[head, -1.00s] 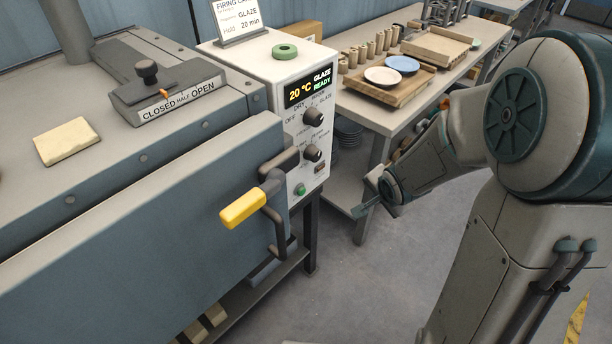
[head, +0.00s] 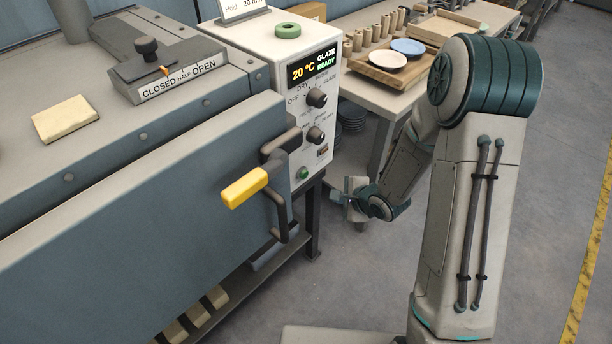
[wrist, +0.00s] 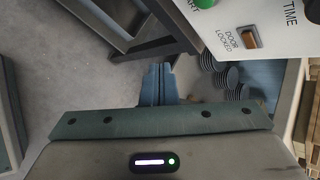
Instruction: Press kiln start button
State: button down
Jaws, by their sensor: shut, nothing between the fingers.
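The kiln start button, a round green button (head: 303,173), sits low on the white control panel (head: 296,112). It also shows in the wrist view (wrist: 203,4), cut by the top edge, with letters of its label below it. The display (head: 312,69) reads 20 °C, GLAZE, READY. My gripper (head: 343,199) is shut and empty, to the right of the button and a little lower, apart from the panel. In the wrist view its fingers (wrist: 158,84) are together, below and left of the button.
The kiln's door handle with yellow grip (head: 245,187) juts out left of the button. A DOOR LOCKED indicator (wrist: 248,38) sits beside the button. A work table (head: 372,97) with plates and cups stands behind my gripper. Floor in front is clear.

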aim_at(304, 174)
jog(key=w+a+b, duration=0.1)
jog(key=w+a, duration=0.4)
jog(key=a, duration=0.2)
jog(key=shift+w, duration=0.15)
dwell(2.1)
jog(key=shift+w+a, duration=0.25)
jog(key=shift+w, duration=0.05)
jog(key=shift+w+a, duration=0.3)
jog(key=shift+a, duration=0.1)
dwell(0.8)
jog(key=shift+s+d, duration=0.1)
jog(key=shift+d, duration=0.05)
jog(key=shift+s+d+p, duration=0.4)
jog(key=shift+s+d, duration=0.1)
jog(key=shift+d, duration=0.05)
jog(key=shift+d, duration=0.1)
